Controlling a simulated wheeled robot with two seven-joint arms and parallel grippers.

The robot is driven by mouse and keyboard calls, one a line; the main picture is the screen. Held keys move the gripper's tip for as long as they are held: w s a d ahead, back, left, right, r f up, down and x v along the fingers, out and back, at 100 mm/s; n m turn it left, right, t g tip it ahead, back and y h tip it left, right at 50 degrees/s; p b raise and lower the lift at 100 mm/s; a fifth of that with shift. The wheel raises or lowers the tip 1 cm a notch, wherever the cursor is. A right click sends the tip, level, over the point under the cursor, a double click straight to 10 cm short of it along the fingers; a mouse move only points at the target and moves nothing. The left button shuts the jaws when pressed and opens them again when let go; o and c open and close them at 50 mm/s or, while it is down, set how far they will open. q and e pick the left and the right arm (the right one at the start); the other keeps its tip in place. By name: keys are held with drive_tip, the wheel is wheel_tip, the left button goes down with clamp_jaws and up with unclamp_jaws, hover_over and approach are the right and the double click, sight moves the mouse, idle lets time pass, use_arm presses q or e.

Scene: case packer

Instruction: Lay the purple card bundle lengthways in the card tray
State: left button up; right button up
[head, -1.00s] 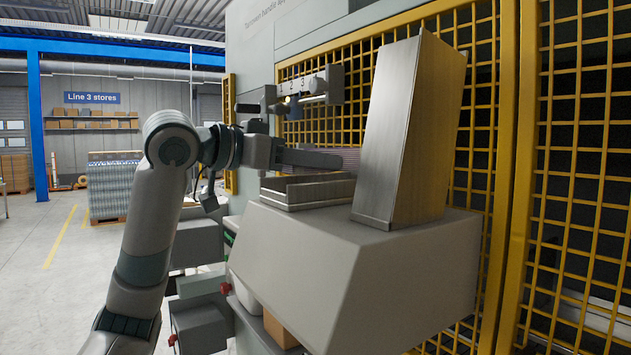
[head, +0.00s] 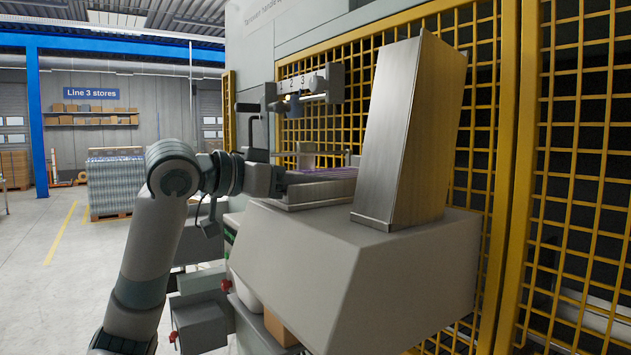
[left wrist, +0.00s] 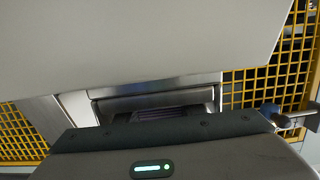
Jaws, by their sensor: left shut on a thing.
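The purple card bundle (head: 335,173) lies flat and level at the metal card tray (head: 315,197), low against its top edge, in the head view. I cannot tell whether it touches the tray floor. My left gripper (head: 298,178) reaches in from the left, shut on the bundle; its fingertips are partly hidden. In the left wrist view, a strip of the purple bundle (left wrist: 160,113) shows inside the tray (left wrist: 115,94), past the dark gripper body. The bundle's near part is hidden there. My right gripper is not in view.
A tall leaning metal chute (head: 405,135) stands right of the tray on the grey machine housing (head: 350,255). Yellow mesh guarding (head: 500,130) rises behind. A small rail with numbered knobs (head: 305,88) is above the tray. Open floor (head: 50,270) lies left.

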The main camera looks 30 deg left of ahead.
use_arm(q)
drive_tip(key=o, duration=0.9)
drive_tip(key=shift+c, duration=0.2)
drive_tip(key=shift+r, duration=0.1)
drive_tip(key=shift+s+a+b, duration=0.2)
drive_tip(key=shift+s+b, duration=0.15)
drive_tip(key=shift+s, duration=0.15)
drive_tip(key=b+v, duration=0.3)
drive_tip(key=v, duration=0.6)
drive_tip(key=shift+s+b, duration=0.2)
drive_tip(key=shift+b, duration=0.15)
drive_tip(key=shift+v, duration=0.8)
